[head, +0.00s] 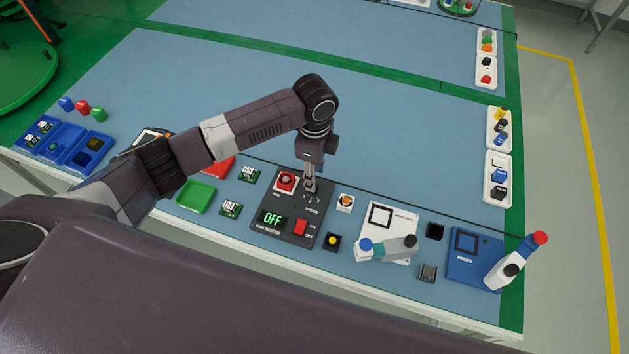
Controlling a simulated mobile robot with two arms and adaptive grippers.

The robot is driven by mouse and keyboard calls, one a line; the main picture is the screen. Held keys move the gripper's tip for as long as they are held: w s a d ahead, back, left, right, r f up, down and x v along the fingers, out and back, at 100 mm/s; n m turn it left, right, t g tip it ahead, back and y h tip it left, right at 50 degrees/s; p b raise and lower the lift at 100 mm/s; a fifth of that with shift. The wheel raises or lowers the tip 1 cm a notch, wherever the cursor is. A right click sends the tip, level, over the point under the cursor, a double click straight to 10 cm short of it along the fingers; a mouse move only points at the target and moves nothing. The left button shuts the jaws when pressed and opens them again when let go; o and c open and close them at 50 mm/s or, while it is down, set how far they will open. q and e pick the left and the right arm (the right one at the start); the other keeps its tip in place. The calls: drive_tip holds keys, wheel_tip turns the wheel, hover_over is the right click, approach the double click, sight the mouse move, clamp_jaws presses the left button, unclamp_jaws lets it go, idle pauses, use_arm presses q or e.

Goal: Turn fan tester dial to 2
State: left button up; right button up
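The fan tester (293,241) is a dark grey panel near the front edge of the table. Its display (273,218) reads OFF in green. A red rocker switch (301,227) sits right of the display, beside ON and OFF labels. A fan (286,182) with a red part is at the panel's upper left. My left gripper (310,187) points down over the panel's upper right, just above the SPEED label. Its fingertips look close together there. The dial is hidden behind them, so its setting and any contact cannot be made out. My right gripper is not in view.
Small green boards (249,175) and a green tray (197,194) lie left of the tester. A yellow button (333,241), a white device (391,229) and a blue press (474,256) stand to the right. White bins (498,178) line the right edge. The mat behind is clear.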

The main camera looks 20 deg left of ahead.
use_arm(q)
wheel_tip(320, 180, up, 7)
idle(0.3)
idle(0.5)
